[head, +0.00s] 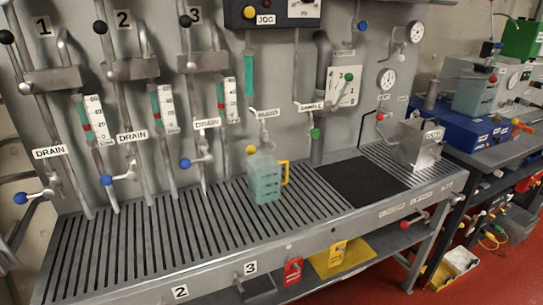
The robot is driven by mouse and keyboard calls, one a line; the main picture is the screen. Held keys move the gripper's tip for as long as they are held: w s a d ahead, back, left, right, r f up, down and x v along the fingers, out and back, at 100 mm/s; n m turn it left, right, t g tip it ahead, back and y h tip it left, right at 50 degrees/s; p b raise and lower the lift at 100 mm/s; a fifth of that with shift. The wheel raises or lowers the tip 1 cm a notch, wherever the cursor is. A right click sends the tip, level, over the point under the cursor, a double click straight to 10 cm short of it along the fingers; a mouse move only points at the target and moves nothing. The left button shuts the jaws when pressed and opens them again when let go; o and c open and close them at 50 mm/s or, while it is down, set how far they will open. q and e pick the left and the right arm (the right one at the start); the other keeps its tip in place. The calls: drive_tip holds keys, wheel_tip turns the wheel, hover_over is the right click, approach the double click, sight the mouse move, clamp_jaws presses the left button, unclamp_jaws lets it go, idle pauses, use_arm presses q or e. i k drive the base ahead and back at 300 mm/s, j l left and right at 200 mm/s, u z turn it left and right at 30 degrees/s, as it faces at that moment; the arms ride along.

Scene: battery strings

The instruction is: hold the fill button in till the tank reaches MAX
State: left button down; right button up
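I cannot make out a button labelled fill or a MAX mark; most lettering is too small to read. A yellow round button (249,12) marked JOG sits on the dark control box at the top, with a red button (267,3) beside it. A pale blue-green translucent tank (473,97) stands on a blue unit on the right bench; its level cannot be read. A similar translucent jug (265,183) with a yellow handle stands on the slatted bench. Neither of my grippers is in view.
The slatted bench (130,255) is mostly clear, with a black mat (362,181) at its right. Several pipes with levers and DRAIN labels (50,152) rise behind it. A metal box (420,145) stands at its right end. Red floor (375,285) shows below.

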sight(362, 25)
drive_tip(key=i+l+u, duration=0.2)
drive_tip(key=i+l, duration=0.2)
drive_tip(key=l, duration=0.25)
drive_tip(key=i+l, duration=0.2)
drive_tip(key=i+l+u, duration=0.15)
drive_tip(key=l, duration=0.3)
drive_tip(key=i+l+u, duration=0.1)
drive_tip(key=l, duration=0.25)
drive_tip(key=i+l+u, duration=0.1)
drive_tip(key=i+l, duration=0.15)
drive_tip(key=l, duration=0.15)
